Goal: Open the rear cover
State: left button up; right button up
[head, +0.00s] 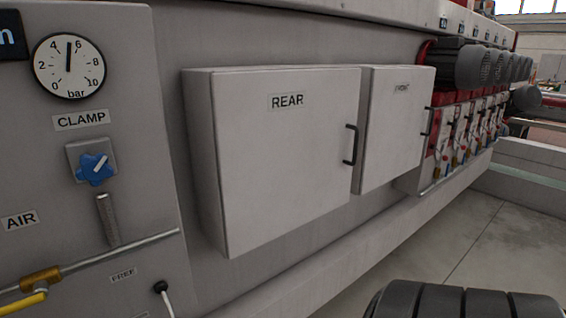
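The rear cover (275,165) is a light grey box door labelled REAR, in the middle of the head view. It looks shut. Its black bar handle (350,145) stands upright near the door's right edge. No gripper shows near it. A dark ribbed rounded part (465,302) at the bottom right looks like a piece of one of my arms, but I cannot tell which. Neither of my grippers is in the frame.
The front cover (395,130) with its own handle (424,121) sits just right of the rear one. A panel with a gauge (69,66), a blue clamp knob (95,168) and a brass valve (40,278) stands at left. Motors (475,66) line the far right. Floor (470,245) is clear.

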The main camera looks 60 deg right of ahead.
aim_at(288, 140)
jog(key=z, duration=2)
